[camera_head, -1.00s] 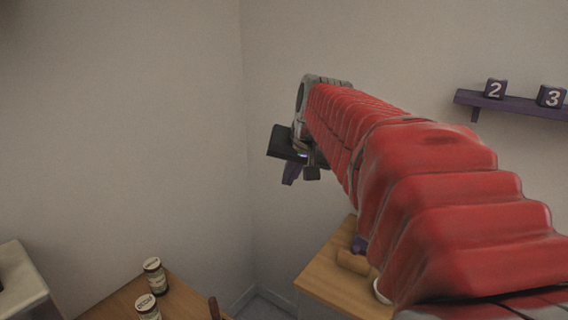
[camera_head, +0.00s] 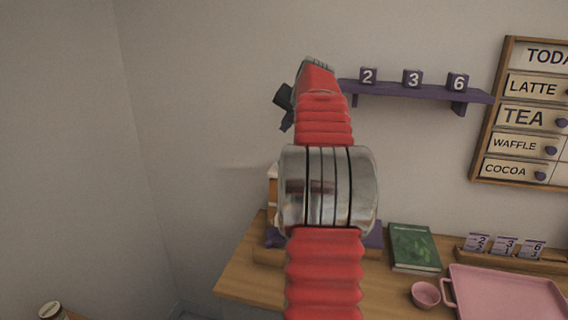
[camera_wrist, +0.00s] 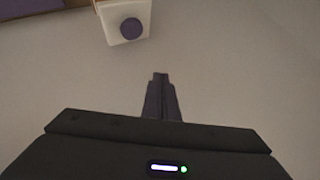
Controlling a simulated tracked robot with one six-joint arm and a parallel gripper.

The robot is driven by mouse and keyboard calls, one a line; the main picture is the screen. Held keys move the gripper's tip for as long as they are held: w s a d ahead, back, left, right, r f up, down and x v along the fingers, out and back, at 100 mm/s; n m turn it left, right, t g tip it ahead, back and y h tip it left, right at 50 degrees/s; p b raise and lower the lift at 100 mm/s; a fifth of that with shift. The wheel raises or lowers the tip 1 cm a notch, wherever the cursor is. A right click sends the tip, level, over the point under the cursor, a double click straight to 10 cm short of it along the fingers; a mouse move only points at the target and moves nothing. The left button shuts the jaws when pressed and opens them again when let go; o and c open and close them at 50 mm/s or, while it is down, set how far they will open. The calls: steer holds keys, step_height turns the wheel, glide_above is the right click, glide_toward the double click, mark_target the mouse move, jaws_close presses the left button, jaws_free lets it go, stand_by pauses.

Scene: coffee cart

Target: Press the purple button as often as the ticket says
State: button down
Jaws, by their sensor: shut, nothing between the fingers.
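In the wrist view, a round purple button (camera_wrist: 131,29) sits on a white block at the top of the picture. My gripper (camera_wrist: 160,76) points toward that side with its dark fingers together and nothing between them. It is apart from the button, which lies beyond and slightly left of the fingertips. In the head view my gripper (camera_head: 287,127) is small, high in front of the wall, left of the shelf. Small cards (camera_head: 505,246) marked 2, 3 and 6 stand in a wooden holder; I cannot tell whether one is the ticket.
A purple shelf (camera_head: 415,92) carries cubes marked 2, 3 and 6. A menu board (camera_head: 493,100) hangs at the right. The wooden table (camera_head: 250,280) holds a green book (camera_head: 413,247), a pink cup (camera_head: 425,295) and a pink tray (camera_head: 510,295). My arm hides part of the table.

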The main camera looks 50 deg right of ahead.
steer(key=shift+f, duration=0.1)
stand_by(0.3)
steer(key=shift+d+f, duration=0.1)
steer(key=shift+f, duration=4.25)
steer(key=shift+f, duration=1.2)
steer(key=shift+r, duration=0.15)
stand_by(0.3)
steer(key=shift+r, duration=1.1)
steer(key=shift+r, duration=0.1)
steer(key=shift+r, duration=2.45)
